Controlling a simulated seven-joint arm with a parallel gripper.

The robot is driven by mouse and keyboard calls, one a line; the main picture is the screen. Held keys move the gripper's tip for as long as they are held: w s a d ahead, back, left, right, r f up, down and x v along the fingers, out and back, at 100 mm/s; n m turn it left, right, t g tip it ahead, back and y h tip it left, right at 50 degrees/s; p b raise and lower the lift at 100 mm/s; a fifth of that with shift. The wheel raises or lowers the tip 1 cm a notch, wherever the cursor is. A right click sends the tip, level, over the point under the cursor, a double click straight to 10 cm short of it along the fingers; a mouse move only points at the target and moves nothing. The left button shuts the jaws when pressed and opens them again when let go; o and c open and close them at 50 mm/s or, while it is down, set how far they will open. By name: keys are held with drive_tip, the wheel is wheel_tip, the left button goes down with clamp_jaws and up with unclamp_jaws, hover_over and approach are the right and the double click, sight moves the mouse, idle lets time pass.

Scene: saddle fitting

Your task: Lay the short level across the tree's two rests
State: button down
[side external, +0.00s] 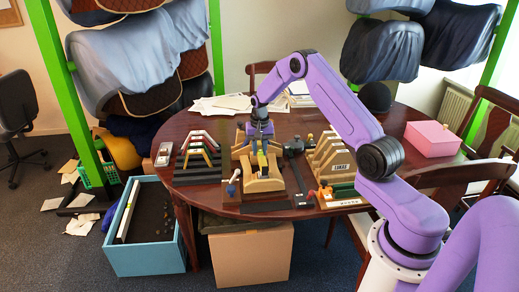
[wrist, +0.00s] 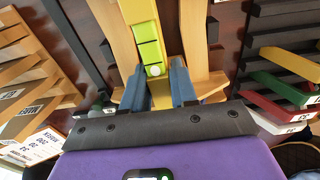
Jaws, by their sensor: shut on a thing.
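The short level (wrist: 149,42) is a yellow bar with bright green windows, seen in the wrist view between my two blue fingers. My gripper (wrist: 157,88) is shut on its near end. In the side view my gripper (side external: 259,140) is over the wooden tree (side external: 262,185), and the level (side external: 262,160) shows as a small yellow piece just below it. The tree's pale wooden bars (wrist: 194,35) run along both sides of the level in the wrist view. I cannot tell whether the level touches either rest; the contact is hidden.
A pink box (side external: 432,138) sits at the right. A blue bin (side external: 146,255) and a cardboard box (side external: 250,255) are on the floor.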

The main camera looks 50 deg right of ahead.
idle(0.3)
drive_tip(key=shift+c, duration=2)
unclamp_jaws()
drive_tip(key=shift+r, duration=0.1)
drive_tip(key=shift+r, duration=2.45)
drive_tip(key=shift+r, duration=1.5)
